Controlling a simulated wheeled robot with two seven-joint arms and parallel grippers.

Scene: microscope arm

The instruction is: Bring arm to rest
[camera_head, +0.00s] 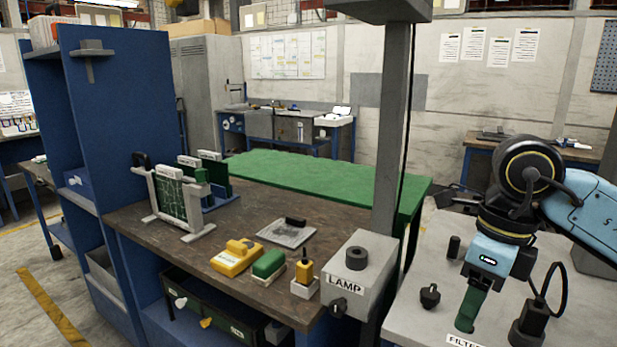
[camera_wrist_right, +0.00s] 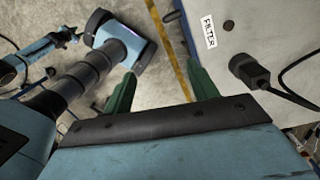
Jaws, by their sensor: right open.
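My right gripper (camera_head: 467,318) has green fingers and hangs over the grey FILTER surface (camera_head: 405,320) at the right. In the right wrist view the two fingers (camera_wrist_right: 163,90) are spread apart with nothing between them. That view also shows the corner of the FILTER surface (camera_wrist_right: 225,70) beside the right finger. A grey upright post (camera_head: 391,130) stands behind the LAMP box (camera_head: 350,272), with a grey block (camera_head: 375,8) at its top, cut by the frame. I cannot tell whether this is the arm named in the task. My left gripper does not show.
A black plug with a cable (camera_head: 530,320) and a black knob (camera_head: 430,297) stand near my right gripper. The brown bench (camera_head: 230,235) holds a yellow block (camera_head: 236,257), a green block (camera_head: 268,263) and a framed board (camera_head: 177,200). A blue cabinet (camera_head: 125,120) stands at left.

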